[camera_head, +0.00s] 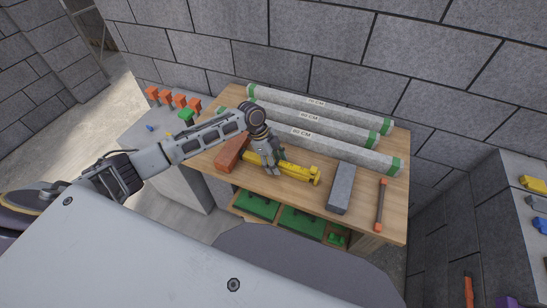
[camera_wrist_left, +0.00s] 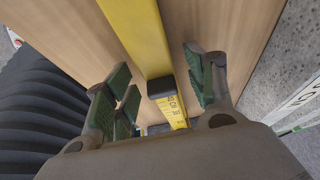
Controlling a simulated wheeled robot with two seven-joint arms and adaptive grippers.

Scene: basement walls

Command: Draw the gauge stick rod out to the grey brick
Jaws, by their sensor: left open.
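The yellow gauge stick (camera_head: 298,170) lies on the wooden workbench, between the red brick and the grey brick (camera_head: 341,188). The grey brick is to the right, apart from the stick's near end. My left gripper (camera_head: 272,172) is over the left part of the stick. In the left wrist view, my open left gripper (camera_wrist_left: 157,75) has green-padded fingers on either side of the stick. There the yellow sleeve (camera_wrist_left: 138,35) ends in a black collar (camera_wrist_left: 160,86), and the rod (camera_wrist_left: 173,110) with scale marks shows below it. Contact cannot be told. My right gripper is not seen.
A red brick (camera_head: 231,153) lies left of the gripper. Several grey tubes with green ends (camera_head: 330,147) lie along the bench's back. A thin bar with orange ends (camera_head: 380,205) lies right of the grey brick. Green trays (camera_head: 301,221) sit below the bench top (camera_head: 312,200).

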